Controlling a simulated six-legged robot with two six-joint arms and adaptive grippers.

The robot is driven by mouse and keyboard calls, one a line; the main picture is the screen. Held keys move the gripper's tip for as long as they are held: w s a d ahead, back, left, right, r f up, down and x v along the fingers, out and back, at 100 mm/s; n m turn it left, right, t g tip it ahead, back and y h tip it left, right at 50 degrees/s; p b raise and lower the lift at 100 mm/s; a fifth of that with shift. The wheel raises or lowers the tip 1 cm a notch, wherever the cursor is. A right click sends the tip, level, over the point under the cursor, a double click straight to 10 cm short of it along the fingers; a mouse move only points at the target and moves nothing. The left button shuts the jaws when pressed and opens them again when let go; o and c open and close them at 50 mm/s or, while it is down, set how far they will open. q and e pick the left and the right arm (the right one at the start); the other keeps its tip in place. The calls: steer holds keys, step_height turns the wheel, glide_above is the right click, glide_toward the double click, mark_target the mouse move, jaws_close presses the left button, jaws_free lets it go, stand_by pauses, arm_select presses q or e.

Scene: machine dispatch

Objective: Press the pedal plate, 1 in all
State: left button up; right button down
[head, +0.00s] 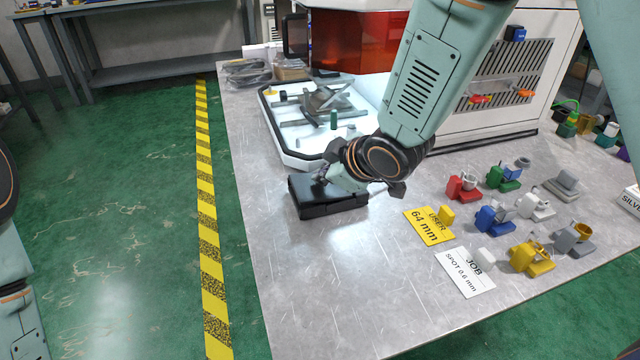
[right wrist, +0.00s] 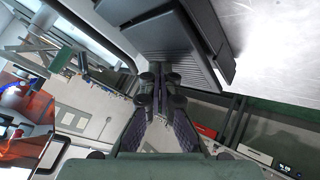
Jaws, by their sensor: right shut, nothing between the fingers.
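The pedal plate, a black wedge-like block (head: 330,208), lies on the grey table in front of the white tray. It also shows as a dark ribbed block (right wrist: 175,48) at the top of the right wrist view. My right gripper (head: 326,178) is over the back part of the block in the head view and hides some of its top. Its fingers (right wrist: 160,78) are together and empty, with their tips close to the block. I cannot tell whether they touch it. My left gripper is out of view; only parts of my left arm show.
A white tray (head: 290,158) with metal parts stands behind the block. A yellow "64 mm" card (head: 425,230) and a white "JOB" card (head: 462,280) lie to the right. Several coloured holders, one red (head: 460,190), stand beyond. The table's front left is clear.

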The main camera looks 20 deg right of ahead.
mark_target(327, 187)
steer(key=shift+s+f, duration=0.1)
steer(key=shift+f, duration=0.45)
stand_by(0.4)
steer(key=shift+r, duration=0.1)
steer(key=shift+d+r+p, duration=0.15)
steer(key=shift+r+p, duration=0.7)
steer(key=shift+r, duration=0.15)
steer(key=shift+r, duration=0.3)
steer(key=r+p, duration=0.4)
steer(key=p, duration=0.1)
steer(key=shift+d+r, duration=0.25)
